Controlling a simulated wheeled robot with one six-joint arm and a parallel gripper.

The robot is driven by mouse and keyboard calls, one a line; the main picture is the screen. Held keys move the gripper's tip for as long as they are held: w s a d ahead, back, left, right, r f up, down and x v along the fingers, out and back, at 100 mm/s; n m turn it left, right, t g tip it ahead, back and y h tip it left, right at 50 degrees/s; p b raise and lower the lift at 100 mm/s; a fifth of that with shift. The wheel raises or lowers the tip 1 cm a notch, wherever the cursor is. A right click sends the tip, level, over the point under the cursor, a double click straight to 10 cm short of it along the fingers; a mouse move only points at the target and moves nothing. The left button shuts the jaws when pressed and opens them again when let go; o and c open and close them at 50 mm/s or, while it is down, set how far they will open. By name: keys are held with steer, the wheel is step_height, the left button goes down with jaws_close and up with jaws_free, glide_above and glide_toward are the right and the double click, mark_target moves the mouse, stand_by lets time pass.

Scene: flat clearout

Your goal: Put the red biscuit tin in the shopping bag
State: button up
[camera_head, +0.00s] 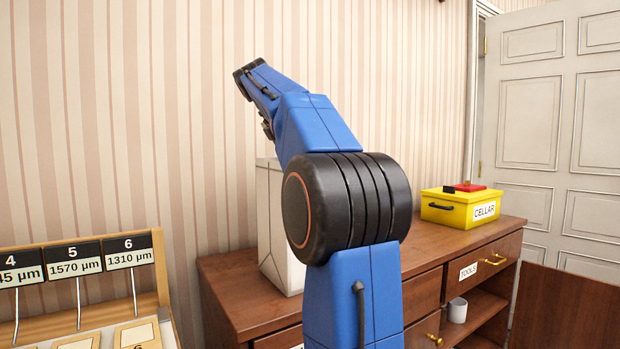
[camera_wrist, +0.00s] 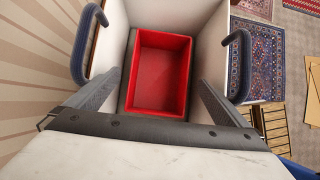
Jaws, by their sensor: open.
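The shopping bag (camera_head: 270,225) is white and stands on the wooden dresser, partly hidden behind my arm in the head view. In the wrist view I look down into the bag (camera_wrist: 208,30), with its grey-blue loop handles at left and right. The red biscuit tin (camera_wrist: 160,75) shows as a red, open-looking rectangular box, inside the bag's walls. My gripper (camera_wrist: 158,82) is open above it, one finger on each side of the tin. I cannot tell whether the fingers touch it. The head view hides the gripper's fingers and the tin.
A yellow box (camera_head: 452,214) labelled CELLAR, with a red and a black item on top, stands right on the dresser (camera_head: 430,250). A numbered display rack (camera_head: 160,280) stands at left. A panelled door is behind.

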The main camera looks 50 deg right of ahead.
steer(key=shift+v, duration=0.95)
